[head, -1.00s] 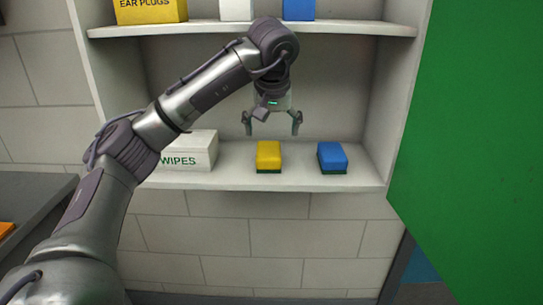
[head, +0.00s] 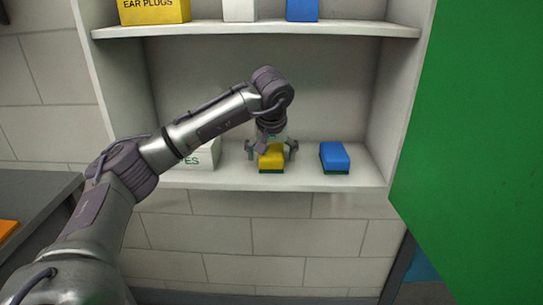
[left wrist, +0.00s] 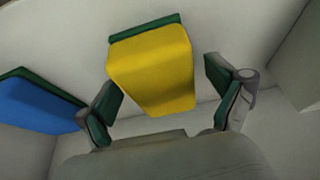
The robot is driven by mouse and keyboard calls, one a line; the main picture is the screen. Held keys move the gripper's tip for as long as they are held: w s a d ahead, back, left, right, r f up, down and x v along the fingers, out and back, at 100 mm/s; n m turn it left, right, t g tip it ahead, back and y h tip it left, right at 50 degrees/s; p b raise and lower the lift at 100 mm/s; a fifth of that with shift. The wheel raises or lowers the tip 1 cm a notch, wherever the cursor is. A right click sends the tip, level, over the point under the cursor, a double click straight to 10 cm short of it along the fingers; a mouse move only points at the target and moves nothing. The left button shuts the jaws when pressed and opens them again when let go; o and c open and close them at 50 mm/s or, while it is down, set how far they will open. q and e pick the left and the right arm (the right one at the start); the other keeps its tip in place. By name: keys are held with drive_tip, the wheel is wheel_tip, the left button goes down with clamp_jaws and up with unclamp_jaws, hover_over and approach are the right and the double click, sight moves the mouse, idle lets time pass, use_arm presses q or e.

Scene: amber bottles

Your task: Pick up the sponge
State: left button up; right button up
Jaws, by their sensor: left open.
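A yellow sponge with a green base (head: 271,160) stands on the lower shelf (head: 225,180) in the head view. My left gripper (head: 271,154) is open, with a finger on each side of this sponge. In the left wrist view the yellow sponge (left wrist: 155,70) shows between the two open fingers, with gaps on both sides. A blue sponge with a green base (head: 334,157) stands to its right on the same shelf. The blue sponge also shows at the left edge of the left wrist view (left wrist: 38,102). My right gripper is not in view.
A white wipes box (head: 203,157) stands left of the yellow sponge, partly hidden by my left arm. The upper shelf (head: 260,29) holds a yellow ear plugs box (head: 155,11), a white box and a blue box. A green panel (head: 470,130) is at the right.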

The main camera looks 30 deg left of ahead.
sight(271, 148)
use_arm(q)
drive_tip(key=c, duration=1)
drive_tip(key=shift+c, duration=0.2)
drive_tip(key=shift+r, duration=0.1)
drive_tip(key=shift+r, duration=0.5)
wheel_tip(271, 148, up, 2)
drive_tip(key=shift+r, duration=0.1)
drive_tip(key=s+d+b, duration=0.2)
drive_tip(key=s+d, duration=0.8)
drive_tip(key=s, duration=0.5)
